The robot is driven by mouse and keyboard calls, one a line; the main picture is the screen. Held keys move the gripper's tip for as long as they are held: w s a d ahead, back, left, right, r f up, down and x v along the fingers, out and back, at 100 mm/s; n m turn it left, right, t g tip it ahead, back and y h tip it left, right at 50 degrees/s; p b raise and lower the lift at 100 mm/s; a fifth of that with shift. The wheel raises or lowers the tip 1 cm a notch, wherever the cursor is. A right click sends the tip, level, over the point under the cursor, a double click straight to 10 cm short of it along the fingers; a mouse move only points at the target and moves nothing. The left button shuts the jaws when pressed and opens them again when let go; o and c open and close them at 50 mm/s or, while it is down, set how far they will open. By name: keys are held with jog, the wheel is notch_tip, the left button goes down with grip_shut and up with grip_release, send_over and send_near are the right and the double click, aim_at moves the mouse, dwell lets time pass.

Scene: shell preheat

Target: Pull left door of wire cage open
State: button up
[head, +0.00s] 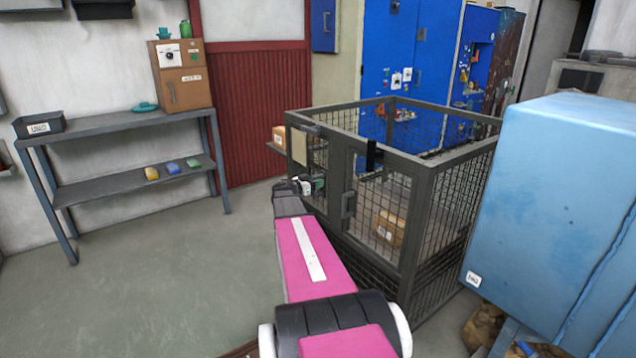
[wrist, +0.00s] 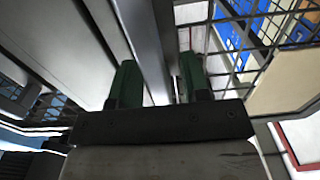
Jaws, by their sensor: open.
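The dark grey wire cage (head: 395,105) stands in the middle of the head view, and its doors look closed. The left door (head: 318,156) is a narrow mesh panel in a grey frame. The right door (head: 384,205) beside it carries a grey handle (head: 349,204). My gripper (head: 309,186) is at the front of the left door, and my wrist hides part of it. In the wrist view my gripper (wrist: 158,80) has its two green fingers apart, with a grey bar (wrist: 152,50) between them. I cannot tell whether that bar is the left door's handle or its frame.
A cardboard box (head: 388,228) sits inside the cage. A large blue cabinet (head: 560,200) stands close on the right. A grey shelf table (head: 115,120) stands along the left wall. The floor (head: 150,270) left of the cage is clear.

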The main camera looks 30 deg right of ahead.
jog(key=shift+d, duration=0.6)
grip_shut()
jog(key=shift+a, duration=0.1)
